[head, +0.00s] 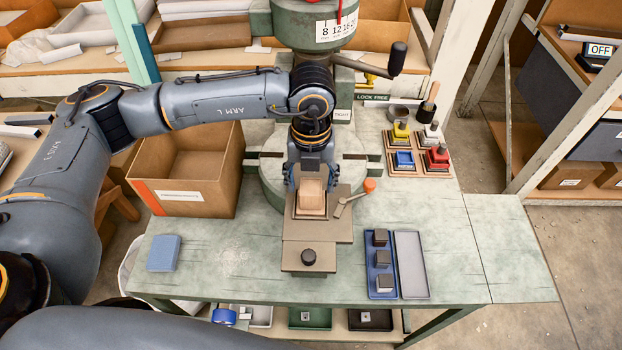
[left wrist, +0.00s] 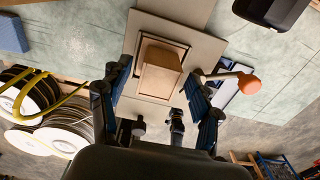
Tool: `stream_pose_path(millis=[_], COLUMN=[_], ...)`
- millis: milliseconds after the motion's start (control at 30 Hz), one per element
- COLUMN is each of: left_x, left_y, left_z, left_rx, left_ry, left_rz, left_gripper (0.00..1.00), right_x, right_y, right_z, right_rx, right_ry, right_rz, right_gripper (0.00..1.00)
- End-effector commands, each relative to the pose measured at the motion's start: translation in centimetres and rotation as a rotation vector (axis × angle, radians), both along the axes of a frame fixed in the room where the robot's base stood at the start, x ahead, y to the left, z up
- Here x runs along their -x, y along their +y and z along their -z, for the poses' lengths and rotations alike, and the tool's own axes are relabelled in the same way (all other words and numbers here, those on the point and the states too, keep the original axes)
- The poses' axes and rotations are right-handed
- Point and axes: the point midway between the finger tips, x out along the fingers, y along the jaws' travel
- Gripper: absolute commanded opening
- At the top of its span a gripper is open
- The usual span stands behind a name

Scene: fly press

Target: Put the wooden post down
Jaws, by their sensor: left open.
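The wooden post (head: 311,197) is a pale block under the fly press. It stands within a square frame on the brown fixture plate (head: 340,228). In the left wrist view the post (left wrist: 160,72) shows with the frame's edges around its base. My left gripper (head: 311,183) is open, pointing down over the post. Its two fingers are on either side of the post, with a visible gap to it in the left wrist view. The post's underside is hidden. My right gripper is in neither view.
An orange-knobbed lever (head: 369,185) sits just right of the post. A cardboard box (head: 190,170) stands left of the press. A blue tray (head: 381,291) with dark blocks and an empty grey tray (head: 411,265) lie front right. The bench's right end is clear.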

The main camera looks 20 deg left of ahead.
Motion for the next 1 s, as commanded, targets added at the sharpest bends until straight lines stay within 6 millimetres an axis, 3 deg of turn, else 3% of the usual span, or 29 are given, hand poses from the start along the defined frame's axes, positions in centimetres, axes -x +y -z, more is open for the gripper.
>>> stream_pose_path(millis=[200, 300, 600, 1000], left_x=[0.0, -0.1, -0.1, 0.0], left_y=[0.0, -0.1, -0.1, 0.0], left_z=[-1.9, -3.3, -7.9, -8.7], left_rx=[-0.001, 0.002, 0.000, 0.000], left_ry=[-0.001, -0.006, -0.002, 0.000], left_rz=[0.000, 0.000, 0.002, 0.001], left_gripper=[0.63, 0.63, 0.63, 0.63], right_x=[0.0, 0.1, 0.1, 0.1], right_y=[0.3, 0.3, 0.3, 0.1], right_z=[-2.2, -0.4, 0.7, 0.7], right_rx=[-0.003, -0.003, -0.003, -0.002], right_ry=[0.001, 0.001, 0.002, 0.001], right_rz=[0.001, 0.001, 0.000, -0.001], right_gripper=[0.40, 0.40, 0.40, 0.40])
